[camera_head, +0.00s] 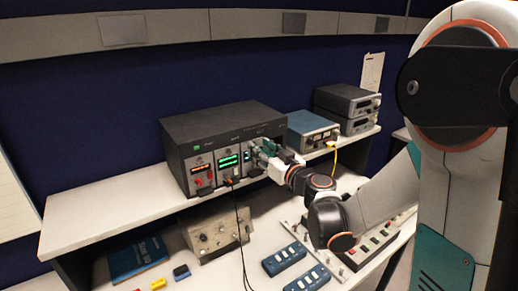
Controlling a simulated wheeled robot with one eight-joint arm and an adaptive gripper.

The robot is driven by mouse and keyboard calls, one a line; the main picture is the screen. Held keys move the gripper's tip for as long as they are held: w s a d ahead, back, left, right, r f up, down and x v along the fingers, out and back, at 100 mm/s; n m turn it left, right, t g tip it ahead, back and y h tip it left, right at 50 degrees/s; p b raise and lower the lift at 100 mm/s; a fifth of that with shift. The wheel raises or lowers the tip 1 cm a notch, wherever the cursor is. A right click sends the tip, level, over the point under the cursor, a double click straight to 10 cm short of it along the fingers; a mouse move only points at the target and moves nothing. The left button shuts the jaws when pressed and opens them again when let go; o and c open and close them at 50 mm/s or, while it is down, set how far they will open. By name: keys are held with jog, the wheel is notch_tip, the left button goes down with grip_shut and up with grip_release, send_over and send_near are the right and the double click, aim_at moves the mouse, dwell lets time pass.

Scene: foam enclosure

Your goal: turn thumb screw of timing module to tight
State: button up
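A dark rack unit (215,121) stands on the white shelf, with several modules in its front. The left module (201,174) has an orange display and red knobs. The middle module (229,162) has a green display and cables plugged in below. The right module (247,155) is mostly covered by my gripper. My gripper (262,151) is at the right part of the rack front, close to the panel. I cannot read which module is the timing module. The thumb screw is too small or hidden to make out. Whether the fingers are open or shut does not show.
A blue-topped instrument (312,129) with a yellow cable and two stacked grey units (346,105) stand right of the rack. Below are a grey control box (215,236), a blue book (139,258) and blue switch boxes (286,258). Black cables (240,230) hang from the rack.

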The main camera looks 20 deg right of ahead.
jog(key=shift+w+a, duration=0.25)
jog(key=shift+w, duration=0.45)
jog(key=shift+c, duration=0.5)
grip_shut()
jog(key=shift+m, duration=0.4)
jog(key=shift+m+b, duration=1.2)
jog(key=shift+m, duration=1.4)
